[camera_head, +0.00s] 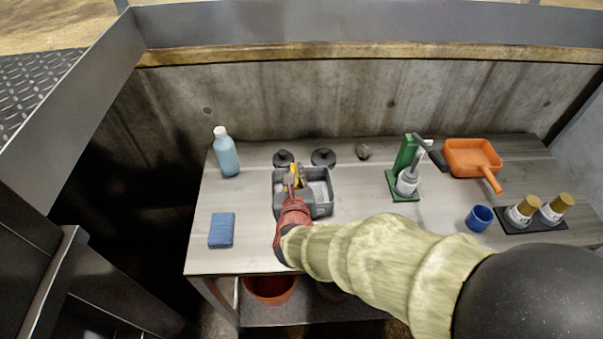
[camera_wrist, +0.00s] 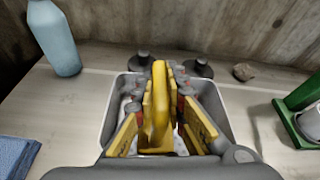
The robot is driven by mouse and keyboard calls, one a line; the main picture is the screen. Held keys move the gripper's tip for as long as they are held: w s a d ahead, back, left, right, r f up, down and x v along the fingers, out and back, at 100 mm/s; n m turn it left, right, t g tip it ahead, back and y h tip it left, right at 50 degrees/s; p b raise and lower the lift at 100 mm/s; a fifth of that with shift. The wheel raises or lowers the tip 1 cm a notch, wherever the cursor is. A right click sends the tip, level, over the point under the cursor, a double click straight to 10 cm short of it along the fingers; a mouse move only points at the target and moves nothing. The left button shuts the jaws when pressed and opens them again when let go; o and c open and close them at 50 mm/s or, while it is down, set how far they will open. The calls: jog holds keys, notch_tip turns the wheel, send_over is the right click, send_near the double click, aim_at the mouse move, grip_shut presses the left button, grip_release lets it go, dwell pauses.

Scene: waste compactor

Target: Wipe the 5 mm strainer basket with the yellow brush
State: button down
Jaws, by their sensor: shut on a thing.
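The yellow brush (camera_wrist: 160,108) stands up between my fingers in the wrist view, over a grey bin; its bristles are hidden. My gripper (camera_head: 293,184) is shut on it, inside or just above the bin. The wrist view shows yellow-padded fingers on both sides of the brush, and my gripper (camera_wrist: 161,90) fills the middle. Two dark round pieces with raised knobs, the left one (camera_head: 283,158) and the right one (camera_head: 323,157), sit on the table behind the bin. They may be strainer baskets; I cannot read any size on them.
The grey bin (camera_head: 329,196) is divided. A green stand (camera_head: 403,160), orange dustpan (camera_head: 471,154), blue cup (camera_head: 479,218) and gold-capped containers (camera_head: 528,205) are right. A small stone (camera_head: 363,152) lies behind.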

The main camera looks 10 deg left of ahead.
jog(key=shift+w+a+f, duration=0.1)
jog(key=shift+w+f, duration=0.2)
jog(key=shift+f, duration=0.05)
jog(key=shift+w+d+r+b, duration=0.15)
jog(key=shift+w+d, duration=0.15)
jog(key=shift+d, duration=0.65)
jog(key=shift+w+d+f+b, duration=0.15)
jog(key=shift+w+d, duration=0.15)
jog(key=shift+d, duration=0.65)
jog(key=shift+r, duration=0.25)
jog(key=shift+s+a+r+p, duration=0.1)
jog(key=shift+s+a+p, duration=0.1)
jog(key=shift+a, duration=0.45)
jog(key=shift+s+a+r+p, duration=0.1)
jog(key=shift+a+p, duration=0.05)
jog(key=shift+a, duration=0.55)
jog(key=shift+s+a+r+p, duration=0.1)
jog(key=shift+s+a+p, duration=0.1)
jog(key=shift+a, duration=0.45)
jog(key=shift+r+p, duration=2.05)
jog(key=shift+r, duration=0.95)
